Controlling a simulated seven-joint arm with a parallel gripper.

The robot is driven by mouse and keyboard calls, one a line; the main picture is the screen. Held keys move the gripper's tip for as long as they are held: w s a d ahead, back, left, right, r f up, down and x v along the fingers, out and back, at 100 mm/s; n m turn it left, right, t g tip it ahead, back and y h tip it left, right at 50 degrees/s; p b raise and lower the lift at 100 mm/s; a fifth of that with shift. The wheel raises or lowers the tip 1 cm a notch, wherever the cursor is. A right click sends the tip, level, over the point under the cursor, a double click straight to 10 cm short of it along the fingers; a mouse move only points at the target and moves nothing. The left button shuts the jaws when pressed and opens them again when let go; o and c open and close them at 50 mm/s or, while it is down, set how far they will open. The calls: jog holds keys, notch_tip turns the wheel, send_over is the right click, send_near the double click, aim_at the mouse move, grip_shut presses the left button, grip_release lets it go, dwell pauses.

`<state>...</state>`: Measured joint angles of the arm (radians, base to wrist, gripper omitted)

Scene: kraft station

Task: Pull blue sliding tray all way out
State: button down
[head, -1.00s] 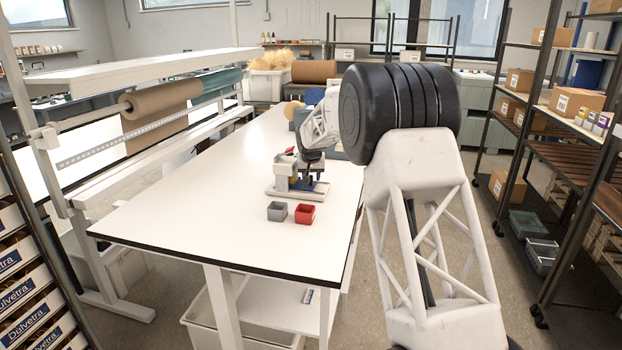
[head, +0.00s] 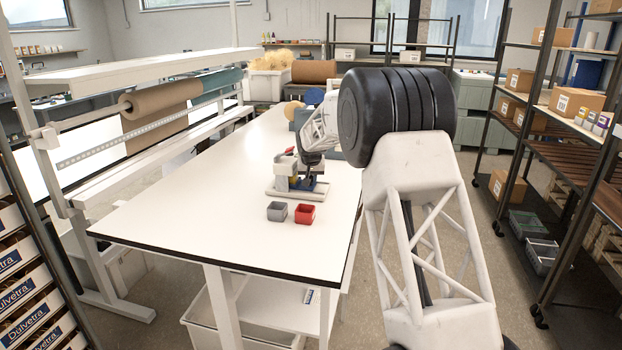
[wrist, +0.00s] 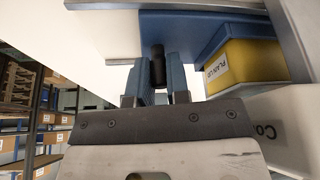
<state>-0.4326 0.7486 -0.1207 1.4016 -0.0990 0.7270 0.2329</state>
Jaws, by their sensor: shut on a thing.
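The blue sliding tray (wrist: 205,30) shows in the wrist view, carrying a yellow block (wrist: 245,68) with a white printed label. A dark upright handle (wrist: 158,66) stands in front of it. My gripper (wrist: 158,92) has its two blue fingers shut on this handle, one on each side. In the head view, my gripper (head: 310,160) is at the right side of the small grey and white station (head: 284,188) on the white table. The tray is small there and partly hidden by my gripper, so how far out it is cannot be told.
A grey bin (head: 277,211) and a red bin (head: 305,214) stand in front of the station. The white table (head: 190,210) is clear to the left and front. Blue-grey containers (head: 300,117) stand behind my wrist. Shelving with boxes (head: 575,101) is at the right.

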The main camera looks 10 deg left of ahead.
jog(key=shift+d, duration=0.1)
jog(key=d, duration=1)
jog(key=shift+d, duration=0.1)
jog(key=c, duration=1.3)
grip_release()
jog(key=shift+d, duration=0.15)
jog(key=shift+o, duration=1)
jog(key=shift+r, duration=0.15)
jog(key=v, duration=0.7)
jog(key=shift+r, duration=0.25)
